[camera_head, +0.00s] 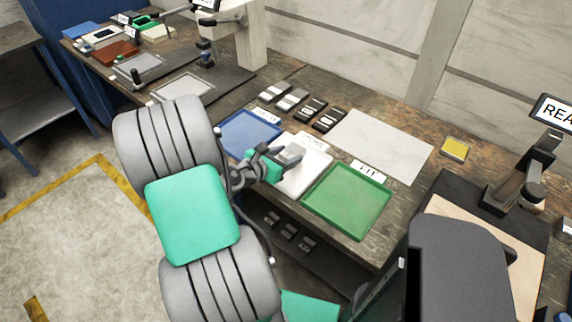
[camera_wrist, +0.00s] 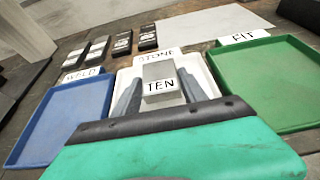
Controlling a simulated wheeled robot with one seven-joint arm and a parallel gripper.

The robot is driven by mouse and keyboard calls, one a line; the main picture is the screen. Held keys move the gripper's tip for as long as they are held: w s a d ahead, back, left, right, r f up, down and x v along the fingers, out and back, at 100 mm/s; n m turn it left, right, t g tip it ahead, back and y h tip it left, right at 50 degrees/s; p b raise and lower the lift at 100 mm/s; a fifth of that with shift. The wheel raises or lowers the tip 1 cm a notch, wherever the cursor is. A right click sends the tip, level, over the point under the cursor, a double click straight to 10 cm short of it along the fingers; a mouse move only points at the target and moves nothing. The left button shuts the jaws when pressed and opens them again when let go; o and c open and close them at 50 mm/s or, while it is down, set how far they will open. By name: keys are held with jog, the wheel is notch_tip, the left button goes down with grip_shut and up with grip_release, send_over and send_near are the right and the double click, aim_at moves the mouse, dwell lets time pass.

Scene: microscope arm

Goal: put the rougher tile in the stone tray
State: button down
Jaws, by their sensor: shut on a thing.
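My gripper (camera_head: 283,158) is shut on a grey block-like tile (camera_wrist: 157,72) with a label reading TEN. In the wrist view the tile stands between the two grey fingers. It also shows in the head view (camera_head: 291,153), over the white stone tray (camera_head: 312,178). In the wrist view this tray (camera_wrist: 208,84), labelled STONE, lies behind and around the tile. I cannot tell whether the tile touches the tray floor. The tray shows no other tile, though my gripper hides its near part.
Several dark and grey labelled blocks (camera_head: 311,108) stand in a row behind. A pale sheet (camera_head: 380,145) and a yellow pad (camera_head: 454,149) lie farther right.

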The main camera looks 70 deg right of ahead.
jog(key=shift+w+d+f, duration=0.2)
jog(key=shift+f, duration=1.65)
jog(key=shift+f, duration=0.1)
jog(key=c, duration=0.6)
grip_release()
